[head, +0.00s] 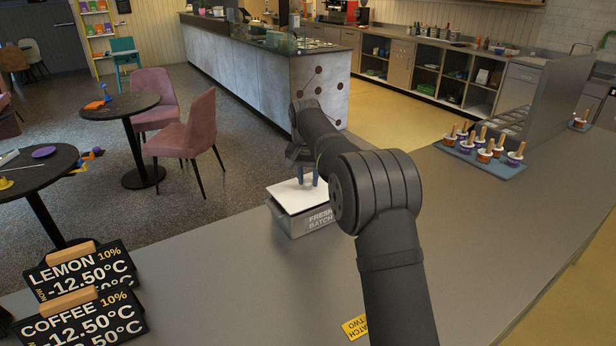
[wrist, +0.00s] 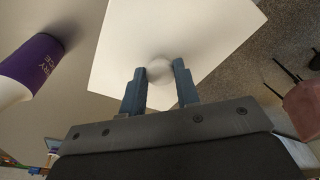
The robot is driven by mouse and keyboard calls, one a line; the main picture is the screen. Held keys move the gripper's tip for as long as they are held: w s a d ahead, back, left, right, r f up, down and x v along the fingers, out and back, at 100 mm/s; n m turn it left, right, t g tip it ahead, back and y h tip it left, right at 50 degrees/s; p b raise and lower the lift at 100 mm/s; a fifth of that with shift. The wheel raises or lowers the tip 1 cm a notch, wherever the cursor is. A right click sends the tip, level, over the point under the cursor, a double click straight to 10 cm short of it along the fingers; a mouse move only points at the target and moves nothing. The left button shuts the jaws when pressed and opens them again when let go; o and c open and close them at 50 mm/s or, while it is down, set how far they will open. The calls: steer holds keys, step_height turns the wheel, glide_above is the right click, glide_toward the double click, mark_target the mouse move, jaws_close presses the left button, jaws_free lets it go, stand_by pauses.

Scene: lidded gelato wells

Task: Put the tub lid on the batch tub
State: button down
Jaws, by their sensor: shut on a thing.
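The batch tub (head: 308,221) is a grey box labelled "FRESH BATCH" on the counter, left of my arm in the head view. The tub lid (head: 290,196) is a flat white square lying over the tub's top. In the head view I cannot tell whether it rests on the rim or hangs just above it. My gripper (head: 306,178) is over the lid, partly hidden by my arm. In the wrist view my gripper (wrist: 160,85) is shut on the round pale knob in the middle of the lid (wrist: 205,35). The lid hides the tub there.
A purple cup (wrist: 32,65) shows at the left of the wrist view. Temperature signs (head: 85,275) stand at the counter's front left, and a yellow card (head: 355,327) lies near the front. A blue tray (head: 482,160) with several small tubs is at right. Counter (head: 230,290) between is clear.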

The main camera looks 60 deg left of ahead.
steer(key=shift+f, duration=0.75)
steer(key=c, duration=1.4)
jaws_free()
steer(key=o, duration=0.6)
steer(key=shift+c, duration=0.2)
steer(key=shift+r, duration=0.1)
step_height(320, 180, up, 8)
steer(key=shift+s+d, duration=0.45)
steer(key=shift+f, duration=0.2)
steer(key=shift+w+a+f, duration=0.15)
steer(key=shift+f, duration=1.15)
steer(key=shift+w+a+f, duration=0.15)
steer(key=shift+f, duration=1.15)
steer(key=shift+w+a+f, duration=0.15)
steer(key=shift+f, duration=1.15)
